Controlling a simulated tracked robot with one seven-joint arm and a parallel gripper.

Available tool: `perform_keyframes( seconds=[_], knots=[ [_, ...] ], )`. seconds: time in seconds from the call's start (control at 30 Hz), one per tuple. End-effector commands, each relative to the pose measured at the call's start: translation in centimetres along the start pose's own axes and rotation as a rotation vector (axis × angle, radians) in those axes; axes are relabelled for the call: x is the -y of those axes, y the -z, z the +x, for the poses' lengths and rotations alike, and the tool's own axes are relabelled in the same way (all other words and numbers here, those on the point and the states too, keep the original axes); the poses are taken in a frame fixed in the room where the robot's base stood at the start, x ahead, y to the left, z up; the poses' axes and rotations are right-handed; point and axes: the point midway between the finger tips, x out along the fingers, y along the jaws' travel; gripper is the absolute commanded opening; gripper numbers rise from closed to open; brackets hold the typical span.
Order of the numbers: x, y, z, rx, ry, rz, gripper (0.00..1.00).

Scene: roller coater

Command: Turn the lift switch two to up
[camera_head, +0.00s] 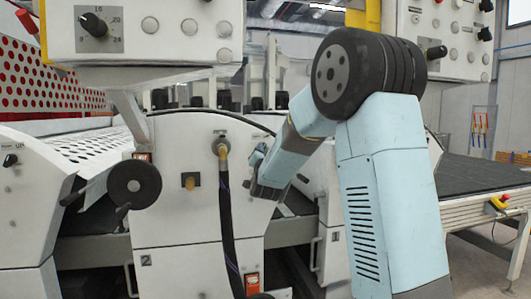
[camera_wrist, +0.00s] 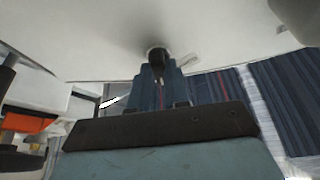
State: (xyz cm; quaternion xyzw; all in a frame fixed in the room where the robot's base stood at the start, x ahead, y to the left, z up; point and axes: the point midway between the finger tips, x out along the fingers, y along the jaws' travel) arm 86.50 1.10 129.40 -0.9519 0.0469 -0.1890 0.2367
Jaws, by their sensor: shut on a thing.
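The lift switch two shows in the wrist view as a small dark knob (camera_wrist: 157,57) on the underside-looking edge of a pale panel. My gripper (camera_wrist: 158,78) is shut on this knob, with the fingers reaching up to it from the dark wrist plate. In the head view my gripper (camera_head: 259,163) is at the right side of the white machine front marked 2 (camera_head: 180,235). The switch is hidden there behind my gripper and arm. The knob's pointer direction cannot be made out.
A black handwheel (camera_head: 134,184) sticks out left of the gripper. A dark hose (camera_head: 229,220) hangs from a brass fitting close beside it. A control box with a black dial (camera_head: 93,25) is above. A dark conveyor (camera_head: 470,174) lies at right, with a red-and-yellow emergency button (camera_head: 499,202).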

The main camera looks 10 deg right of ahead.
Motion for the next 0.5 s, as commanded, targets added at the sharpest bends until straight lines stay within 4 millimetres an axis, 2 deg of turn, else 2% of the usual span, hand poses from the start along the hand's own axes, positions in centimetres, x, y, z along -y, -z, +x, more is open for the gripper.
perform_keyframes(
  seconds=[0.5],
  knots=[
    [-0.11, 0.11, 0.04, -0.002, -0.022, 0.048, 0.0]
  ],
)
